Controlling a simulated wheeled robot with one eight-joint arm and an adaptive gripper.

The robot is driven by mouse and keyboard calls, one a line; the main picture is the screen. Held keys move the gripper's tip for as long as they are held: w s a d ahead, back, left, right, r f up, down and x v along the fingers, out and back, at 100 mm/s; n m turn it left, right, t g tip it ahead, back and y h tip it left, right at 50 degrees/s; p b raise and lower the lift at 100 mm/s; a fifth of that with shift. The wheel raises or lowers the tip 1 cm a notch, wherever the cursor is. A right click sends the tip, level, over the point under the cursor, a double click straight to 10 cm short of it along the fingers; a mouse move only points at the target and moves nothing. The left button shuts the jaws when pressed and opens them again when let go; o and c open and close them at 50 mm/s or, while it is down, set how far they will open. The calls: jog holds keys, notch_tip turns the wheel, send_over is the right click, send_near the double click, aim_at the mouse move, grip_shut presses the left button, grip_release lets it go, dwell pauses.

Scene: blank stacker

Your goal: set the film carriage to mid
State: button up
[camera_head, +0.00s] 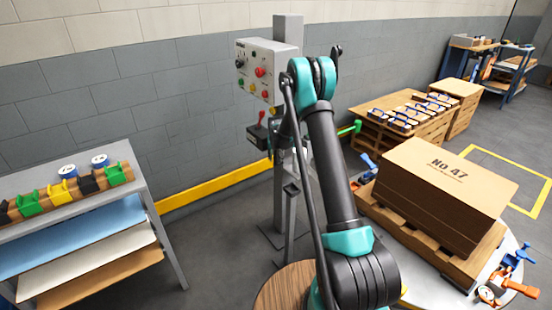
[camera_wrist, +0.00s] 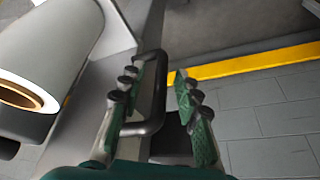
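In the wrist view my gripper (camera_wrist: 168,78) has its two green-padded fingers apart. A dark U-shaped handle (camera_wrist: 158,92) stands between them, nearer the left finger; I cannot tell whether they touch. Left of it is a pale film roll (camera_wrist: 62,40) with a brown core, beside a light grey upright (camera_wrist: 118,28). I take the roll and handle to be the film carriage. In the head view the grey post (camera_head: 288,205) stands behind my arm, which hides much of it. My gripper is not clearly visible there. A dark part with red (camera_head: 258,131) sits left of the post.
A control box (camera_head: 262,70) with buttons is on the post. A shelf rack (camera_head: 158,215) stands left. A stack of brown boards (camera_head: 446,190) on a pallet is at right, with clamps nearby. A yellow rail (camera_head: 215,186) runs along the wall. Some floor at left-centre is clear.

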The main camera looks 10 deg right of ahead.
jog(key=v, duration=0.5)
jog(key=shift+r, duration=0.1)
jog(key=s, duration=1.2)
jog(key=shift+a, duration=0.25)
jog(key=s+d+r, duration=0.3)
jog(key=s+r, duration=0.4)
jog(key=s, duration=0.2)
jog(key=s+d+r, duration=0.1)
jog(key=s+d, duration=0.1)
jog(key=s, duration=1.2)
jog(key=s+d+r, duration=0.1)
jog(key=s+d, duration=0.2)
jog(key=s, duration=1.1)
jog(key=shift+s+d+r+n, duration=0.15)
jog(key=shift+d+r+n, duration=0.05)
jog(key=shift+n, duration=0.2)
